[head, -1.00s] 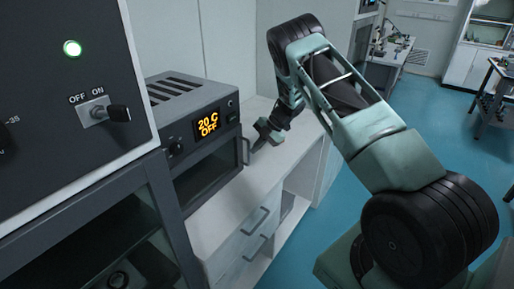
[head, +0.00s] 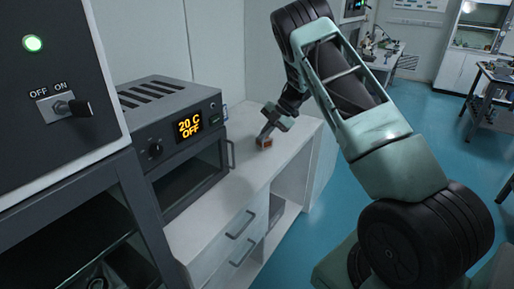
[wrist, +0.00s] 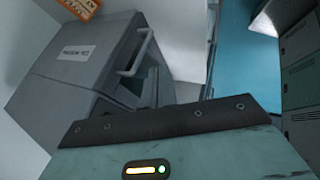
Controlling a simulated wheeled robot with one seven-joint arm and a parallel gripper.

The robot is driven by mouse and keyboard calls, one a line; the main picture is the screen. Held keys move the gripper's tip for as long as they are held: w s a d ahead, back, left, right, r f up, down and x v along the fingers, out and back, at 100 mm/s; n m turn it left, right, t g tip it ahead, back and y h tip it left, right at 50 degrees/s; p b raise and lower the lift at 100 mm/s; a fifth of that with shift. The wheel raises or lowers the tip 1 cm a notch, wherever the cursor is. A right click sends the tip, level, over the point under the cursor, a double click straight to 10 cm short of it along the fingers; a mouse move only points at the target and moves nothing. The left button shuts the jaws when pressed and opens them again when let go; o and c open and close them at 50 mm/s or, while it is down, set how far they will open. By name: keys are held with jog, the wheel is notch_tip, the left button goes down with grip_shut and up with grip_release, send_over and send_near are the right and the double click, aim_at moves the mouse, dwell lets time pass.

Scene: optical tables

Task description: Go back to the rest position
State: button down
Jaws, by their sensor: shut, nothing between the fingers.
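My gripper (head: 267,132) is at the end of my arm, low over the white counter (head: 246,175), right of the oven. It is shut and empty. A small orange-brown block (head: 265,143) is on the counter just under or behind the fingertips; I cannot tell whether they touch it. The wrist view shows the teal and black wrist housing at the bottom, with the fingers out of sight.
The grey oven (head: 187,163) has its door shut and reads "20 C OFF". Its handle (head: 231,155) juts toward my gripper. A cabinet with an OFF/ON switch (head: 65,107) stands at the left. Blue floor (head: 430,135) is open at the right.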

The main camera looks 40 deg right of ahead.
jog(key=w+a+r+m+t+h, duration=0.1)
jog(key=a+r+m+t+h, duration=0.25)
jog(key=r+m, duration=0.3)
jog(key=w+a+r+m+t+h, duration=0.2)
jog(key=a+r+m+t+h, duration=0.15)
jog(key=r+m, duration=0.3)
jog(key=s+a+f+m+g, duration=0.2)
jog(key=s+a+m+g, duration=0.3)
jog(key=s, duration=0.8)
jog(key=s+a+f+m+g, duration=0.25)
jog(key=s+a, duration=0.45)
jog(key=s, duration=0.5)
jog(key=s+a+f+n+g+b, duration=0.1)
jog(key=s+a+n+b, duration=0.1)
jog(key=s+a, duration=0.5)
jog(key=s+a+f+n+g+y+b, duration=0.1)
jog(key=s+a+n+g+b, duration=0.1)
jog(key=s+a+n, duration=0.3)
jog(key=s+a+b, duration=0.1)
jog(key=s+a, duration=0.2)
jog(key=a, duration=0.4)
jog(key=shift+s+f, duration=0.15)
jog(key=shift+s, duration=0.1)
